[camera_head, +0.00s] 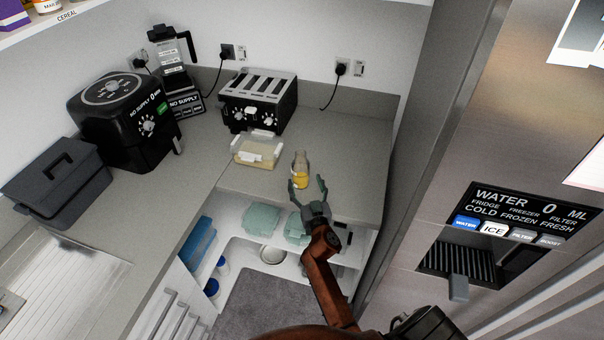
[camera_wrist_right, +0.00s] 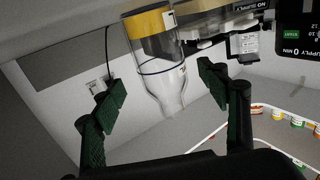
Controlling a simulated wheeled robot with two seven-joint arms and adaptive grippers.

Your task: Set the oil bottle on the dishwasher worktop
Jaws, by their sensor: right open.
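The oil bottle (camera_head: 300,174) is clear with yellow oil in its lower part. It stands upright on the grey worktop (camera_head: 350,150), in front of the toaster and near the front edge. My right gripper (camera_head: 307,187) is open just in front of the bottle. In the right wrist view, the oil bottle (camera_wrist_right: 160,65) appears upside down, ahead of and between the spread fingers of the right gripper (camera_wrist_right: 160,84), with gaps on both sides. I cannot tell from the pictures which counter section is the dishwasher worktop. My left gripper is not in view.
A butter dish (camera_head: 258,151) is left of the bottle, with the toaster (camera_head: 258,101) behind. An air fryer (camera_head: 125,120), a blender (camera_head: 175,70) and a dark bin (camera_head: 58,180) stand left. The left counter (camera_head: 150,205) has bare room. The fridge (camera_head: 500,120) bounds the right.

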